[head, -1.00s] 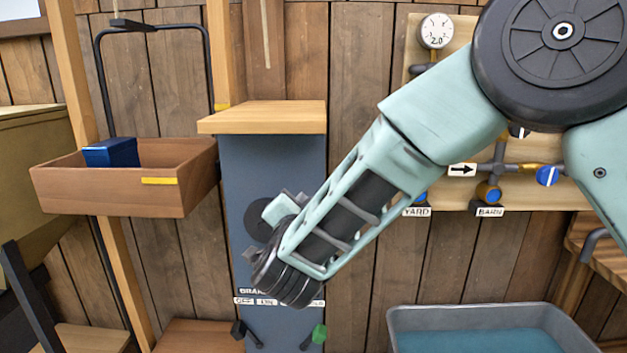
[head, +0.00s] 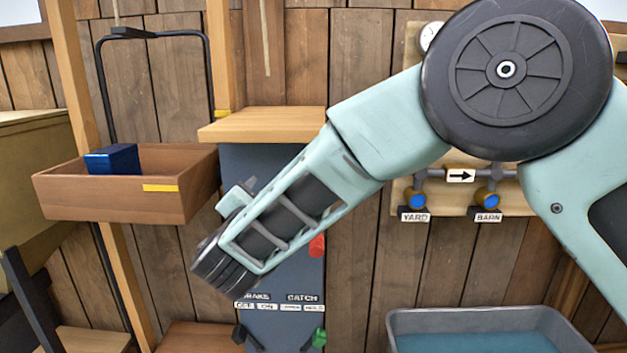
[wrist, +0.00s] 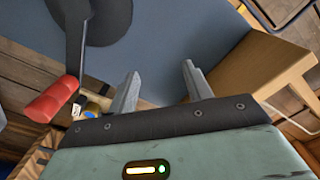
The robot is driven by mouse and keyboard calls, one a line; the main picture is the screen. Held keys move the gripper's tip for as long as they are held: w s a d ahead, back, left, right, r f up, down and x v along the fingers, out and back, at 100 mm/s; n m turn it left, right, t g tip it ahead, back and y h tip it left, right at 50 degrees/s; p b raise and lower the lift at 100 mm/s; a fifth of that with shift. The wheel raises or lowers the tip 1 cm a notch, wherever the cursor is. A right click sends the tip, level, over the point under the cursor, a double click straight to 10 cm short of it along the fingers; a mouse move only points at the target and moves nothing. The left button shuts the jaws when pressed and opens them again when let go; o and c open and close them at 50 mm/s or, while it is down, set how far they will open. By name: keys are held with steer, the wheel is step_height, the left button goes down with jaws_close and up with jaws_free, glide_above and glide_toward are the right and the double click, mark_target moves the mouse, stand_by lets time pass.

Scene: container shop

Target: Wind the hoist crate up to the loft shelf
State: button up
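The brown wooden hoist crate (head: 125,203) hangs at the left from a black frame, with a blue box (head: 112,159) inside and a yellow stripe on its front. A wooden shelf (head: 265,125) tops the blue-grey hoist post (head: 270,175), somewhat higher than the crate rim. The crank's red handle (head: 317,246) shows just right of my forearm; its hub is hidden there. In the wrist view the red handle (wrist: 52,98) and dark crank hub (wrist: 100,22) lie left of my gripper (wrist: 160,88), whose fingers are apart and empty.
Below the crank are a black lever (head: 246,337) under the BRAKE label and a green-tipped lever (head: 318,338) under CATCH. A pipe board with blue valves (head: 487,199) is at right. A grey water tub (head: 480,318) stands at lower right.

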stand_by(0.5)
steer(key=s+b, duration=0.1)
steer(key=s, duration=0.7)
steer(key=shift+a+b, duration=0.15)
steer(key=shift+b, duration=0.25)
steer(key=shift+r, duration=0.1)
